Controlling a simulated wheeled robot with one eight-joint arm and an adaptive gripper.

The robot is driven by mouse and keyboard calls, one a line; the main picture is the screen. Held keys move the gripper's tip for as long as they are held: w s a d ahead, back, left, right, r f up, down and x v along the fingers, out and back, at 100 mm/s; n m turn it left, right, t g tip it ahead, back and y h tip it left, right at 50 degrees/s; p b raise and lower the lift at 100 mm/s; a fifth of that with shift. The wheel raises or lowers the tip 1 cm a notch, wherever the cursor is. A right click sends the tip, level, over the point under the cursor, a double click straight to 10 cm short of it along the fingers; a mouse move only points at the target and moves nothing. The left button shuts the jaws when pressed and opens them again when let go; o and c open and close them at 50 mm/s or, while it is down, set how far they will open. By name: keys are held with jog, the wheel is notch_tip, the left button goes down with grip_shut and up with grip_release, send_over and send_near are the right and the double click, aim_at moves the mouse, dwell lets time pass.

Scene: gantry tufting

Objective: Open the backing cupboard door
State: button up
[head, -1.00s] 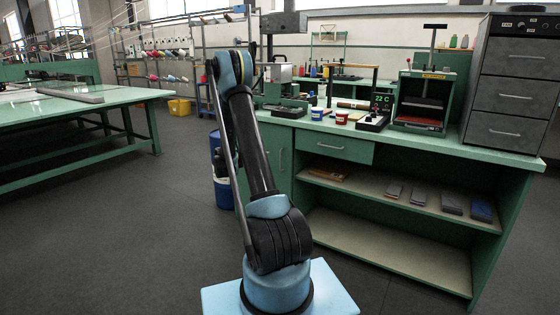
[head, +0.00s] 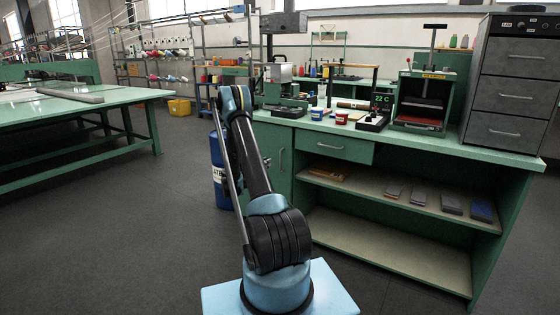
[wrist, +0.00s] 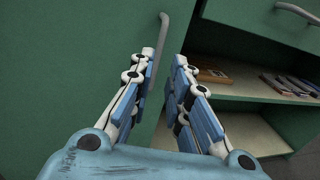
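The green cupboard door (head: 283,140) is at the left end of the workbench and looks shut. In the wrist view the door (wrist: 90,60) fills the left and middle, and the handle (wrist: 163,32) rises beyond the fingers. The handle's lower part runs down behind the left finger, so its lower end is hidden. My gripper (wrist: 164,62) is open, with a gap between its fingers and nothing held. I cannot tell whether a finger touches the handle. The head view mostly hides the gripper behind my arm.
Open shelves (head: 400,200) with flat blocks lie right of the door, under a drawer (head: 330,146). A blue drum (head: 219,170) stands left of the bench, close to my arm. The dark floor in front is clear. A long green table (head: 60,120) stands at the left.

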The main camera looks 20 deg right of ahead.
jog(key=x, duration=1.2)
jog(key=shift+w+d, duration=0.1)
jog(key=shift+d, duration=0.15)
grip_shut()
